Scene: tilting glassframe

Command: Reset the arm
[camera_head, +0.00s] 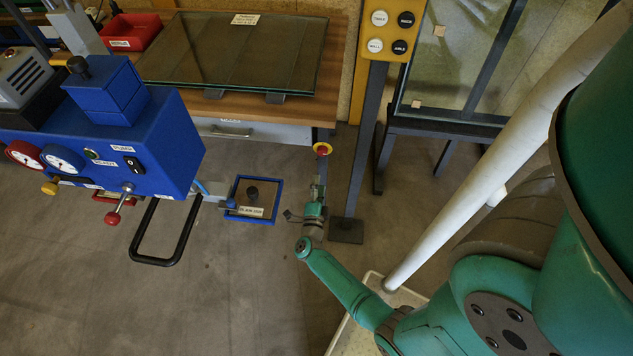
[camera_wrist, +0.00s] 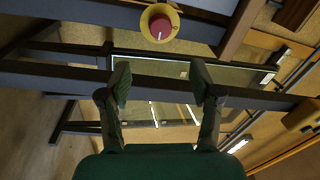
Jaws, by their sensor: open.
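My green arm comes from the lower right in the head view. My gripper (camera_head: 318,188) is at its end, in front of the workbench and left of the dark post's foot. In the wrist view my gripper (camera_wrist: 161,82) shows two dark fingers spread apart with nothing between them. A red button on a yellow round housing (camera_head: 322,149) is just above the gripper in the head view. It also shows in the wrist view as a red knob in a yellow ring (camera_wrist: 160,24), beyond the fingertips and apart from them.
A blue lifting unit (camera_head: 150,135) with gauges and a black handle (camera_head: 158,261) stands at left. A small blue-framed plate (camera_head: 254,190) is beside the gripper. Glass (camera_head: 240,65) lies on the workbench. A yellow button panel (camera_head: 391,30) tops the post (camera_head: 362,165). A glass frame (camera_head: 455,60) stands right.

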